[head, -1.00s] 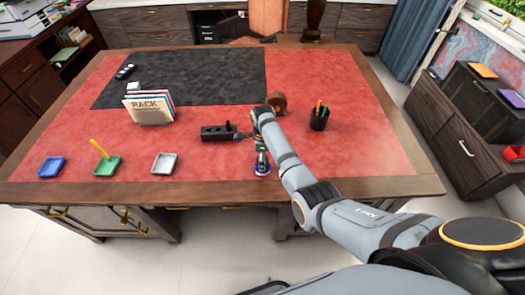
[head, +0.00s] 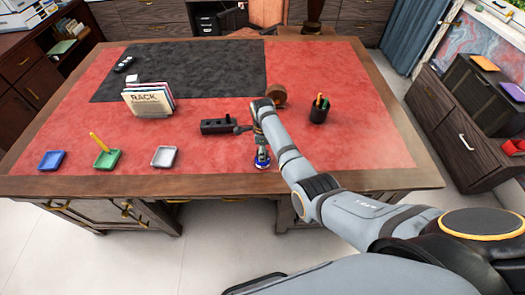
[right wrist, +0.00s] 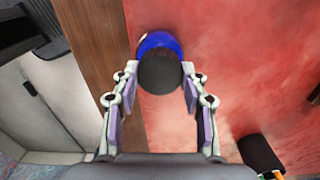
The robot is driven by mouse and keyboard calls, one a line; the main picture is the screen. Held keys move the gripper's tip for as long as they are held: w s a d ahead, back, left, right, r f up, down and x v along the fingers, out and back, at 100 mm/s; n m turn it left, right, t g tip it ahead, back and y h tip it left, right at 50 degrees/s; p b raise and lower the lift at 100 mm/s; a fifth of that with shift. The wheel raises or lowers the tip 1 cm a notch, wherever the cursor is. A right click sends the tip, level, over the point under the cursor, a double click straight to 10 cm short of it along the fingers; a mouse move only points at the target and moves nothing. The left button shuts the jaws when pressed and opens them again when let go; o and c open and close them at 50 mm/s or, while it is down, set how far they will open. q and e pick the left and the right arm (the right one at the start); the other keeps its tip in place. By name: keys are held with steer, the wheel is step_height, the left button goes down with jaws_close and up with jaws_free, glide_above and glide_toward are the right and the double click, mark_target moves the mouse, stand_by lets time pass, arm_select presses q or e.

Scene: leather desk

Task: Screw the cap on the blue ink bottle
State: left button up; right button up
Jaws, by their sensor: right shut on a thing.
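The blue ink bottle (head: 262,164) stands near the front edge of the desk, mostly hidden by my gripper in the head view. In the right wrist view the blue bottle (right wrist: 158,41) shows behind a dark round cap (right wrist: 160,71). My right gripper (head: 262,145) is above the bottle. In the right wrist view, the fingers of the right gripper (right wrist: 160,82) are on both sides of the cap and shut on it. The cap overlaps the bottle's top; I cannot tell whether it is seated on the neck. My left gripper is not in view.
A brown round object (head: 276,95) and a pen cup (head: 319,110) stand behind. Blue (head: 51,161), green (head: 107,159) and grey (head: 164,156) trays sit front left.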

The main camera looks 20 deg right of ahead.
steer(key=shift+s, duration=0.1)
steer(key=shift+m+p, duration=0.35)
steer(key=shift+m, duration=0.15)
steer(key=shift+m+p, duration=0.3)
steer(key=shift+m, duration=0.8)
steer(key=shift+f+m, duration=0.15)
steer(key=shift+m, duration=0.25)
steer(key=shift+m+p, duration=0.3)
steer(key=shift+m, duration=0.3)
steer(key=m, duration=0.2)
steer(key=shift+m, duration=0.4)
